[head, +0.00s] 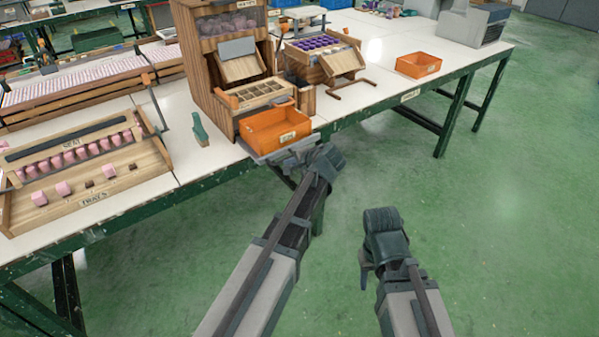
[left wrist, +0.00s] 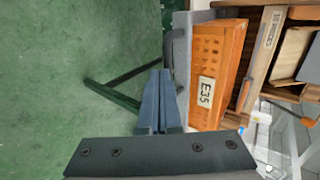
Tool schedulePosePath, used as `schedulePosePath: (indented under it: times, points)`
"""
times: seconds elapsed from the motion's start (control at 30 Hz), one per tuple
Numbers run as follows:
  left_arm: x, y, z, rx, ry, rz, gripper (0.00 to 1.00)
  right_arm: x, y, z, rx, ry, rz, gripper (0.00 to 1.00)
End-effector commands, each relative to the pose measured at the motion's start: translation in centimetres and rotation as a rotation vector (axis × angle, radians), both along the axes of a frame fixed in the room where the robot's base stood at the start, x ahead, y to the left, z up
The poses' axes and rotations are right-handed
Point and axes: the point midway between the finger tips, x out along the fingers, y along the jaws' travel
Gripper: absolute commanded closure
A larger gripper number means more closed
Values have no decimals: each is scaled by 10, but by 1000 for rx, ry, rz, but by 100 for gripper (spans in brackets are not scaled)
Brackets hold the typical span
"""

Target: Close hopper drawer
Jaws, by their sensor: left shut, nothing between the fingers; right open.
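The hopper (head: 224,60) is a tall wooden cabinet on the white table, with pinkish pieces behind its upper window. Its shallow wooden drawer (head: 262,94), divided into compartments, sticks out at the bottom front with its inside showing. The drawer's labelled front (left wrist: 265,45) also shows in the left wrist view. My right gripper (head: 364,272) is open and empty over the floor.
A second wooden stand (head: 310,50) with a purple-celled tray is to the hopper's right. Another orange bin (head: 418,65) sits farther right. A wooden rack (head: 95,170) with pink pieces and a small green object (head: 200,130) are at left. Open green floor lies right of the table.

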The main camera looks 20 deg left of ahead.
Motion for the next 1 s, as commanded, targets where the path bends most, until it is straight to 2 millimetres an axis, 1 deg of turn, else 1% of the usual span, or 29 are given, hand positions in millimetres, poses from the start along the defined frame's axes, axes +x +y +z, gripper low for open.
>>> schedulePosePath:
  times: [0.03, 0.2, 0.4, 0.5, 0.7, 1.0]
  points:
    - [12, 12, 0, 0, 0, 3, 100, 0, 0, 0, 0, 0, 0, 50]
    - [37, 44, 0, -1, 0, 3, 100, 0, 0, 0, 0, 0, 0, 50]
    - [60, 74, 0, -1, -1, 2, 100, 0, 0, 0, 0, 0, 0, 50]
    - [69, 85, 0, 0, 0, -1, 100, 0, 0, 0, 0, 0, 0, 50]
    - [78, 99, 0, 0, 0, -1, 100, 0, 0, 0, 0, 0, 0, 50]
    - [82, 104, 0, 2, -1, -1, 100, 0, 0, 0, 0, 0, 0, 50]
